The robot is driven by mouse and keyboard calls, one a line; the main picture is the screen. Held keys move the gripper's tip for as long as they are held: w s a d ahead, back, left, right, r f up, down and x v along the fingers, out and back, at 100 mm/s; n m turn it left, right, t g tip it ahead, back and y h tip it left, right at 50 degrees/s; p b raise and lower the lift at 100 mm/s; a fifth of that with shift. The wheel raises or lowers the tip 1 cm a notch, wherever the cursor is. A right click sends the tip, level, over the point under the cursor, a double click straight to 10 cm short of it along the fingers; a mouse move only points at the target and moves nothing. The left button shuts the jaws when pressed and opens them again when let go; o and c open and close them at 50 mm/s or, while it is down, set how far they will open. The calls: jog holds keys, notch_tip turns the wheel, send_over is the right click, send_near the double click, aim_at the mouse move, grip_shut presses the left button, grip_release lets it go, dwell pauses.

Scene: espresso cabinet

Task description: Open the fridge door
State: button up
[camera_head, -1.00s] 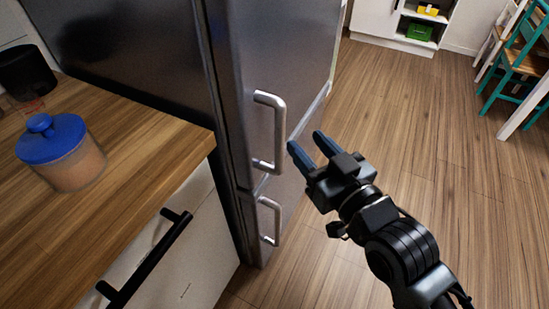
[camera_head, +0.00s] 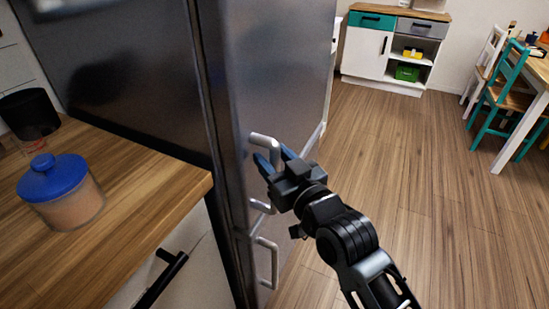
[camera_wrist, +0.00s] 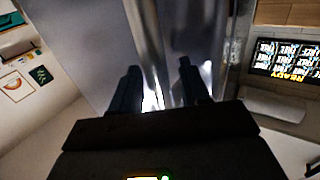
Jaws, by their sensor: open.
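The fridge (camera_head: 285,65) is a tall dark metallic unit at the centre left of the head view, and its doors are shut. The upper door handle (camera_head: 263,139) is a light vertical bar, partly hidden behind my gripper. The lower door handle (camera_head: 270,262) sits below it and is clear. My gripper (camera_head: 273,159) is open, with its two blue-tipped fingers at the upper handle. In the wrist view my gripper's fingers (camera_wrist: 158,85) stand apart with a bright strip between them against the metallic door. I cannot tell whether they touch the handle.
A wooden counter (camera_head: 140,180) with a blue-lidded jar (camera_head: 62,195) stands at the left. A black drawer handle (camera_head: 162,280) juts out below it. The wooden floor (camera_head: 400,170) is open to the right. A white cabinet (camera_head: 365,52) and a teal chair (camera_head: 510,85) stand farther back.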

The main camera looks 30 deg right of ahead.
grip_shut()
dwell(0.4)
